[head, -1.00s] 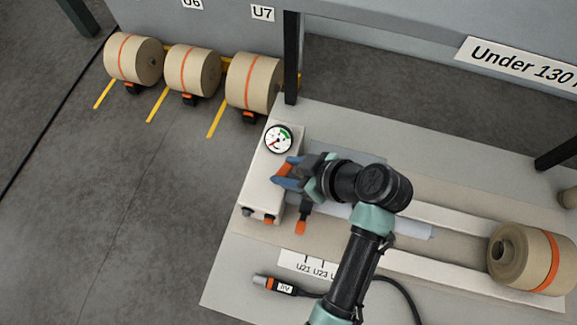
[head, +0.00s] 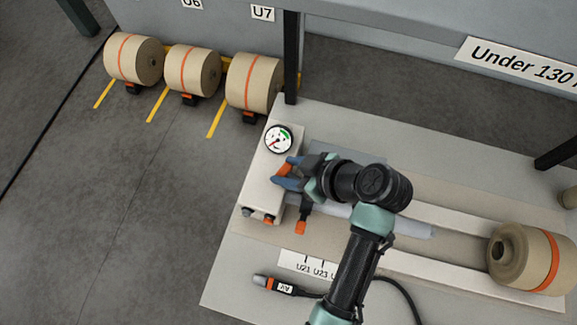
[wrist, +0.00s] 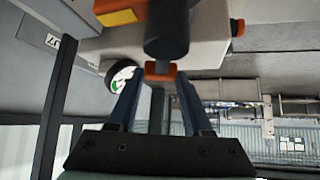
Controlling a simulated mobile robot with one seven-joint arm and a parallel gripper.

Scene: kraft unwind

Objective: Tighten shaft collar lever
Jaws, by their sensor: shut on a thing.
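My gripper (head: 284,174) is at the left end of the grey shaft (head: 415,230), beside the pale machine box. Its blue fingers are closed around an orange lever (head: 282,169), which shows between the fingertips in the wrist view (wrist: 160,73). The fingers hide part of the lever and the collar around it. A dark cylinder (wrist: 167,30), probably the shaft end, is just beyond the fingertips. A second dark lever with an orange tip (head: 301,225) hangs just below the gripper in the head view.
A round gauge (head: 278,139) sits on the pale box (head: 262,183). A kraft roll (head: 532,258) lies at the bench's right end. A dark cable with a handset (head: 275,285) lies at the front. A dark post (head: 291,60) rises behind the box.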

